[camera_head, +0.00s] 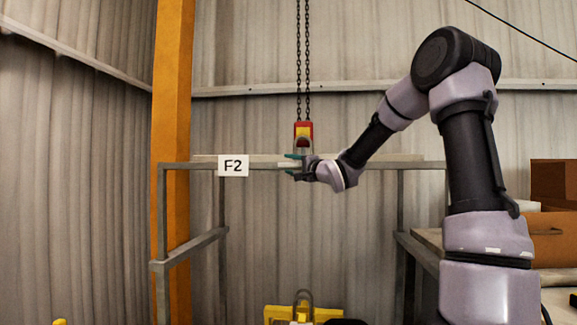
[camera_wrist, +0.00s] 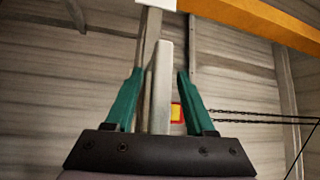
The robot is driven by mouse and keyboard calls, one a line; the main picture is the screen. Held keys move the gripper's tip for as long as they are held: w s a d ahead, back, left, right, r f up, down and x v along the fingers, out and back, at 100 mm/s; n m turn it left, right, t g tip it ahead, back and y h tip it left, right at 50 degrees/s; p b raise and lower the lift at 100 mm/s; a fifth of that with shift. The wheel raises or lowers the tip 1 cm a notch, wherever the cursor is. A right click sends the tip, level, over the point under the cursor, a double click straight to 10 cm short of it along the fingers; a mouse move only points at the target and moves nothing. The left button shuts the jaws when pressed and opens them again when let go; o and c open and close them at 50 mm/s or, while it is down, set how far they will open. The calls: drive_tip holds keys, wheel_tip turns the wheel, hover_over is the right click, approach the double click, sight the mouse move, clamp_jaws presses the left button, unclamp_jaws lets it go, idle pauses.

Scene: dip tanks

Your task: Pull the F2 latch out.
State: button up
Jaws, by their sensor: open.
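The white F2 sign (camera_head: 233,166) hangs on the top rail of a grey metal frame (camera_head: 190,166) in the head view. My gripper (camera_head: 292,164) is at this rail, right of the sign and just below the hoist block. In the wrist view its two green fingers (camera_wrist: 160,92) stand apart on either side of a light grey bar (camera_wrist: 162,70). A gap shows between the bar and the right finger. The bar's near end is hidden by my gripper's body. I cannot tell whether this bar is the F2 latch or part of the rail; no other latch is clear.
A red and yellow hoist block (camera_head: 303,131) with a hook hangs on chains (camera_head: 303,60) close above my gripper. A yellow piece with a grey loop (camera_head: 303,300) is below. An orange column (camera_head: 172,120) stands left; brown boxes (camera_head: 553,238) sit right.

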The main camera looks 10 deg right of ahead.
drive_tip(key=shift+w+a+r, duration=0.1)
drive_tip(key=shift+w+a, duration=0.25)
drive_tip(key=shift+w, duration=0.25)
drive_tip(key=c, duration=0.8)
clamp_jaws()
drive_tip(key=shift+r, duration=0.1)
